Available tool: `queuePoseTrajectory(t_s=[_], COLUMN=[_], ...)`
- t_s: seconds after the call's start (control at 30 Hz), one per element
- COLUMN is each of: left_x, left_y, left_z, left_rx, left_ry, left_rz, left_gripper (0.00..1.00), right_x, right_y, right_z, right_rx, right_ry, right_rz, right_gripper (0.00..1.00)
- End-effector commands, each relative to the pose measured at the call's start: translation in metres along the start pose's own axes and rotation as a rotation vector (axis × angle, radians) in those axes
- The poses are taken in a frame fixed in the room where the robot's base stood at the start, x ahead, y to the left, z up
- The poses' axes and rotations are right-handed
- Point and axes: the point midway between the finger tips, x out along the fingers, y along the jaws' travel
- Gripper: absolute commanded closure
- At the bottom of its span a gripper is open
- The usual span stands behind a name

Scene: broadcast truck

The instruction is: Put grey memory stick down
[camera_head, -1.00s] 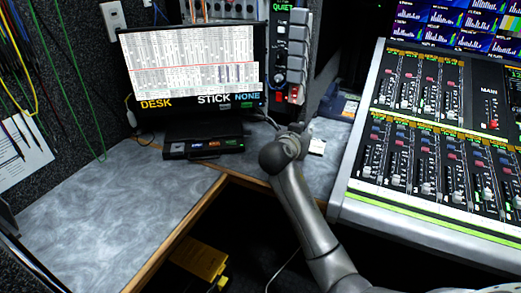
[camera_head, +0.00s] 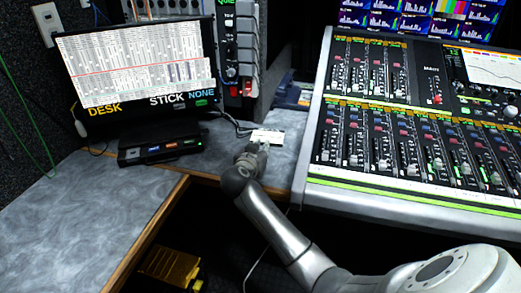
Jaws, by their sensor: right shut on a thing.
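My right gripper (camera_head: 259,148) reaches in from the lower right, low over the grey worktop beside a white card or label (camera_head: 268,136). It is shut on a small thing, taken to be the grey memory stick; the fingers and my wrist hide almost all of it. I cannot tell whether the stick touches the worktop. My left gripper is not in view.
A black box with lit buttons (camera_head: 160,147) stands below a monitor (camera_head: 138,65) reading "DESK", "STICK", "NONE". A mixing console (camera_head: 420,130) fills the right. The worktop (camera_head: 75,215) is clear at left. A yellow box (camera_head: 170,268) lies below.

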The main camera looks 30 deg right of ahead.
Motion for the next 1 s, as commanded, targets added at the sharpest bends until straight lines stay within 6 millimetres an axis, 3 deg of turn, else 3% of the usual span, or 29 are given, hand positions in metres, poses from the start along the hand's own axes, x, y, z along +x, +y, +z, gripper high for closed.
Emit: queuePoseTrajectory(t_s=[0.07, 0.1, 0.27, 0.7, 1.0], left_x=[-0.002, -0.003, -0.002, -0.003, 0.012], left_y=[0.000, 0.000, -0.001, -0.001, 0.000], left_z=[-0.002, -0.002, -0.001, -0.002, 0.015], left_rx=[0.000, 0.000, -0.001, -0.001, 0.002], left_ry=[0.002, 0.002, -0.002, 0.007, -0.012], left_rz=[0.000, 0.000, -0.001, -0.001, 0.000], left_gripper=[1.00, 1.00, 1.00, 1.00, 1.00], right_x=[0.000, 0.000, 0.000, -0.001, -0.064], right_y=[0.000, 0.000, 0.000, 0.000, -0.001], right_z=[0.002, 0.001, 0.001, -0.002, -0.001], right_rx=[0.000, 0.000, 0.000, 0.000, 0.003], right_ry=[0.000, 0.000, 0.000, 0.000, -0.004], right_rz=[0.000, 0.000, 0.000, 0.000, -0.004], right_gripper=[0.94, 0.81, 0.62, 0.62, 0.62])
